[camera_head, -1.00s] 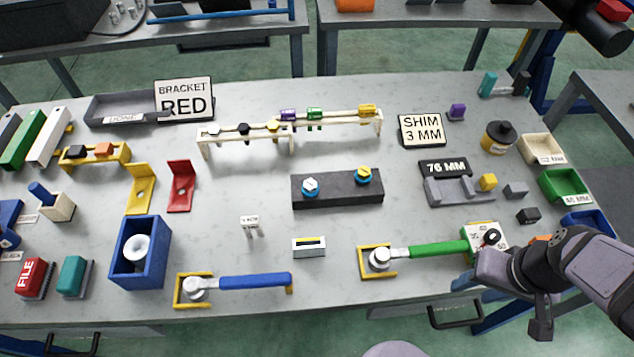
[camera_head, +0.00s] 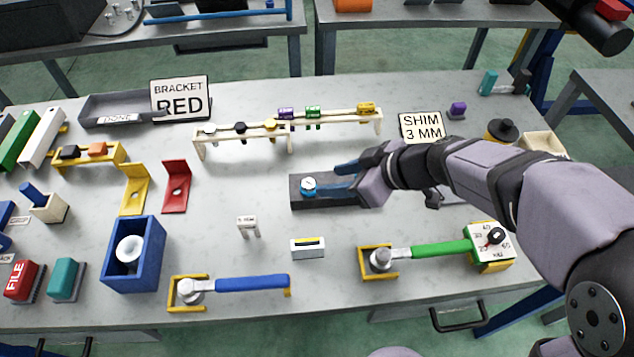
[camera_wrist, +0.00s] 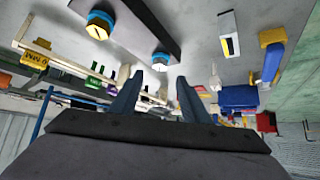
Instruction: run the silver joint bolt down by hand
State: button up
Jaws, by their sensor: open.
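The silver joint bolt (camera_head: 308,185) stands at the left end of the dark block (camera_head: 322,203), with a blue ring around it. In the wrist view the silver bolt (camera_wrist: 160,60) shows just beyond my fingertips, roughly centred between them. My gripper (camera_head: 338,176) is open and empty, its blue fingers over the block to the right of the silver bolt. The wrist view shows both fingers (camera_wrist: 160,79) spread apart. A gold bolt (camera_wrist: 99,27) with a blue ring is on the same block. My gripper hides it in the head view.
A cream rack (camera_head: 290,130) with several coloured pieces stands behind the block. In front are a small white slotted block (camera_head: 308,248), a blue-handled wrench (camera_head: 250,283) and a green-handled wrench (camera_head: 440,248). A "SHIM 3 MM" sign (camera_head: 422,127) stands behind my arm.

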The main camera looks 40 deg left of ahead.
aim_at(310, 184)
jog(key=shift+p+x, duration=0.9)
jog(key=shift+x, duration=2.75)
jog(key=c, duration=1.1)
